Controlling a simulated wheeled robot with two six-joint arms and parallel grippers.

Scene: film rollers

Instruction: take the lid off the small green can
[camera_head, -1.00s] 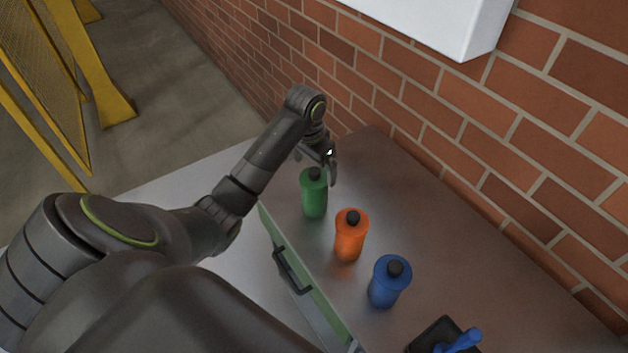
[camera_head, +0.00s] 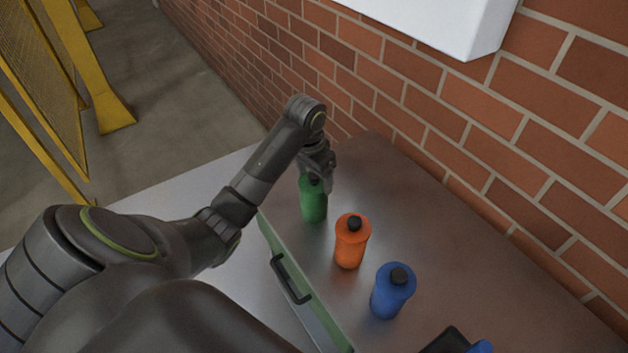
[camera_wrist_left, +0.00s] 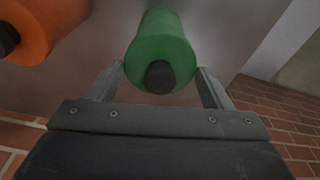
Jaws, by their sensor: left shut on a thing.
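The small green can (camera_head: 313,203) stands upright at the far end of the metal table. Its black lid (camera_wrist_left: 159,77) is on its top in the left wrist view. My left gripper (camera_head: 322,183) has come down over the top of the can from above. In the left wrist view its two fingers (camera_wrist_left: 162,82) lie on either side of the green body near its shoulder, wider apart than the lid, shut on the can. The gripper partly hides the can's top in the head view. My right gripper is not in view.
An orange can (camera_head: 350,247) and a blue can (camera_head: 390,295) with black lids stand nearby. A green-edged case with a black handle (camera_head: 290,278) lies left of them. A black object (camera_head: 447,342) is at the bottom right. A brick wall (camera_head: 480,150) bounds the right side.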

